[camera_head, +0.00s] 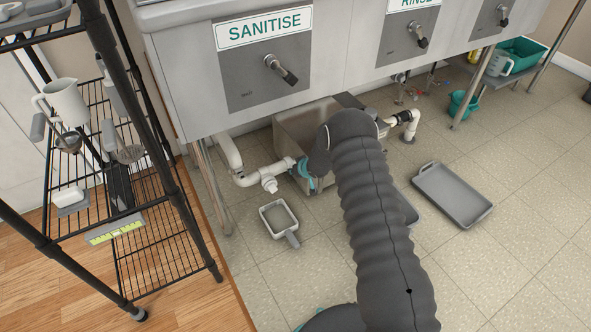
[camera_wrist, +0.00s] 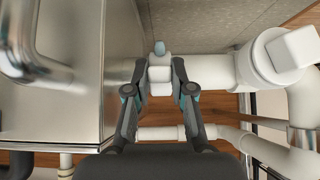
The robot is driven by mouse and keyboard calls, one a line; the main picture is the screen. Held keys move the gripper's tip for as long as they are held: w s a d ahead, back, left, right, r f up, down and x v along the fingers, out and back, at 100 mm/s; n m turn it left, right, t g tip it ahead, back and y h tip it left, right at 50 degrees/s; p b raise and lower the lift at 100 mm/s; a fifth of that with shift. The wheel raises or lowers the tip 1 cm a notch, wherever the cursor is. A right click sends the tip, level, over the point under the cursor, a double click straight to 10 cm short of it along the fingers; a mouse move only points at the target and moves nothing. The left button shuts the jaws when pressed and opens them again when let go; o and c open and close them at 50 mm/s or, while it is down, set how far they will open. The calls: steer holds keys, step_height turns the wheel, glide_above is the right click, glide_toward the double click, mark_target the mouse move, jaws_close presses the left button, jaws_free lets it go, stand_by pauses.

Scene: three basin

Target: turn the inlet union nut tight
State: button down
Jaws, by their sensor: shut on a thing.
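My gripper (camera_wrist: 160,68) is shut on the nut, one dark finger on each side. In the head view the steel box (camera_head: 295,130) stands on the floor under the sinks, and the white inlet pipe (camera_head: 250,178) runs to its left side. My arm and gripper (camera_head: 308,172) hide most of the nut there.
A grey square pan with a handle (camera_head: 279,218) lies on the floor below the pipe. A grey tray (camera_head: 452,193) lies at right. A black wire rack (camera_head: 150,190) stands at left. Sink fronts overhang the box. A metal leg (camera_head: 213,185) stands left of the pipe.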

steer(key=shift+w+r, duration=0.1)
steer(key=c, duration=1)
jaws_free()
steer(key=shift+d, duration=0.1)
steer(key=v, duration=1.2)
